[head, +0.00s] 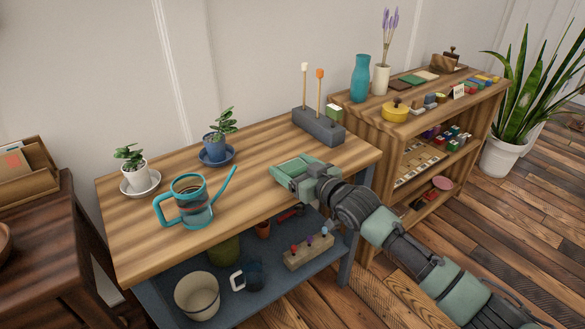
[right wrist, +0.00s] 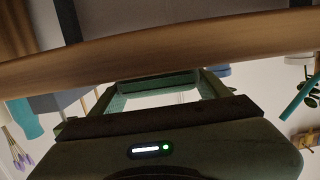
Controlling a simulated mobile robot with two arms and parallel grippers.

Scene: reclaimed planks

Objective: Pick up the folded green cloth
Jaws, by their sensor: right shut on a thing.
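The folded green cloth (head: 290,166) is a pale green flat block at the front right of the plank table's top. My right gripper (head: 299,177) reaches over the table's front edge and is shut on it. In the right wrist view a green strip, which looks like the cloth (right wrist: 158,81), spans between the fingers of my right gripper (right wrist: 157,94). The fingers partly cover the cloth. I cannot tell whether it rests on the table or is just above it. My left gripper is not in view.
On the table (head: 255,165) stand a teal watering can (head: 187,202), two potted plants (head: 134,171) (head: 216,140) and a grey block holder (head: 318,126). Its lower shelf holds a cream bucket (head: 197,296). A crowded bookcase (head: 450,104) stands to the right. Table top left of my gripper is clear.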

